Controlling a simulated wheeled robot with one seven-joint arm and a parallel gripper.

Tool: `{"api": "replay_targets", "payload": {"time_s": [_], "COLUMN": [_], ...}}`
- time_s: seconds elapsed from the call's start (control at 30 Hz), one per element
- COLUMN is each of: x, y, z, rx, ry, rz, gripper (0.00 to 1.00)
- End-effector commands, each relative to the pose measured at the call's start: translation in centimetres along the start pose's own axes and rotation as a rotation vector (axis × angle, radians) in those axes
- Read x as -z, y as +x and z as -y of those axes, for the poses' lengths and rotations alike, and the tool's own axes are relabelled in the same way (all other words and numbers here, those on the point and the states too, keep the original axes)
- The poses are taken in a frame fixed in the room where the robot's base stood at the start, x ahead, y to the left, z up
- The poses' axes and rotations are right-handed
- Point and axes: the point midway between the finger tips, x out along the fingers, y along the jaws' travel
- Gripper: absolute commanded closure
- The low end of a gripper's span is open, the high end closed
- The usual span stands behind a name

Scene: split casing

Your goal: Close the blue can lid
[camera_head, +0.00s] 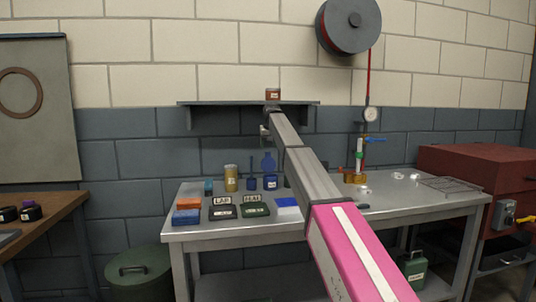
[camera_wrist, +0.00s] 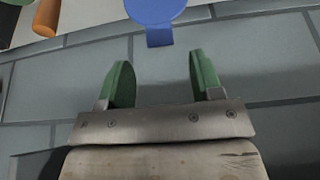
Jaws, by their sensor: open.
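The blue can (camera_head: 270,183) stands on the metal workbench toward its back edge. Its round blue lid (camera_head: 268,163) stands raised above the can, so the can looks open. In the wrist view a blue disc with a short tab, seemingly this lid (camera_wrist: 155,10), is cut off by the top edge, beyond my fingertips and apart from them. My gripper (camera_wrist: 163,75) is open and empty, its two green-padded fingers spread. In the head view my gripper (camera_head: 265,131) is small and partly hidden by my arm, above the lid and near the wall shelf.
A wall shelf (camera_head: 190,104) carries a small brown box (camera_head: 272,94). A yellow can (camera_head: 231,178) and a small dark blue pot (camera_head: 252,184) stand left of the blue can. Labelled trays (camera_head: 222,212) lie in front. A gauge and red hose (camera_head: 370,114) are at right.

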Motion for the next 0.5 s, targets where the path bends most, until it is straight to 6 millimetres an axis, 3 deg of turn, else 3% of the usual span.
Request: {"api": "replay_targets", "payload": {"time_s": [0.2, 0.5], "x": [0.0, 0.0], "y": [3.6, 5.5], "z": [0.0, 0.0], "rx": [0.0, 0.0], "ry": [0.0, 0.0], "rz": [0.001, -0.001], "gripper": [0.4, 0.4]}}
